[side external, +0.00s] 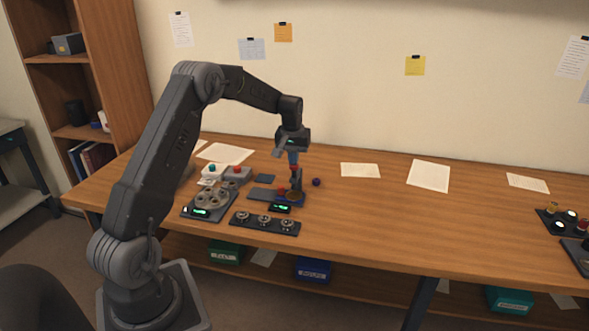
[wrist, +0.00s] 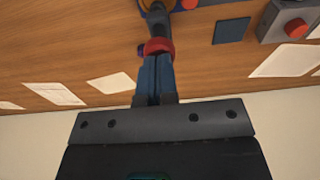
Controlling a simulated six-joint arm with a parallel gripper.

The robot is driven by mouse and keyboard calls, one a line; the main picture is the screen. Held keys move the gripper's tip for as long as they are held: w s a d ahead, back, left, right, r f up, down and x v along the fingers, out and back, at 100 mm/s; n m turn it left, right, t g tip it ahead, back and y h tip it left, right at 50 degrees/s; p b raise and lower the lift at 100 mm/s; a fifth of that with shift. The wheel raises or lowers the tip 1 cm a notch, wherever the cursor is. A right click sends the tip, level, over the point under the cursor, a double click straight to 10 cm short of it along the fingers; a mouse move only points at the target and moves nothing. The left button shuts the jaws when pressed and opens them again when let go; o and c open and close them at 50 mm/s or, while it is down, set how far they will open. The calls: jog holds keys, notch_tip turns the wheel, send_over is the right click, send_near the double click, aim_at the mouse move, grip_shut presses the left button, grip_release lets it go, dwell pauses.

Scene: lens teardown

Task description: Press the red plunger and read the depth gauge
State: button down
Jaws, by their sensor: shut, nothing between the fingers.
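The red plunger (side external: 294,167) shows just under my gripper (side external: 293,161) in the side view. In the wrist view the red plunger cap (wrist: 160,46) sits at the tips of my gripper (wrist: 156,56), on a dark stem. My gripper is shut and empty, pointing down. I cannot tell whether it touches the cap. The stem belongs to a dark stand (side external: 297,183) with a bronze disc (side external: 295,195) at its base. A small green-lit display (side external: 280,208), which seems to be the depth gauge, is in front. Its figures are too small to read.
A dark blue ball (side external: 316,182) lies right of the stand. Left are a tray of round parts (side external: 211,203) and a grey box with a red button (side external: 237,172). A strip with three round parts (side external: 265,223) lies in front.

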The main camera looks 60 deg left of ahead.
jog(key=shift+r, duration=3.05)
jog(key=shift+d, duration=0.1)
jog(key=s+d+r+m+t, duration=0.1)
jog(key=s+d+r, duration=0.25)
jog(key=d, duration=0.35)
jog(key=s+d+r+m, duration=0.2)
jog(key=s+d+r, duration=0.1)
jog(key=d+r, duration=0.25)
jog(key=s+d+r+m+t, duration=0.1)
jog(key=s+d+r, duration=0.25)
jog(key=d, duration=0.45)
jog(key=s+d+f+m+t, duration=0.1)
jog(key=s+d+m, duration=0.1)
jog(key=s+d, duration=0.3)
jog(key=s+d+f+m+t+h, duration=0.1)
jog(key=s+d, duration=0.5)
jog(key=s, duration=0.7)
jog(key=shift+d+f+m, duration=0.15)
jog(key=shift+f+m, duration=0.35)
jog(key=shift+m, duration=0.5)
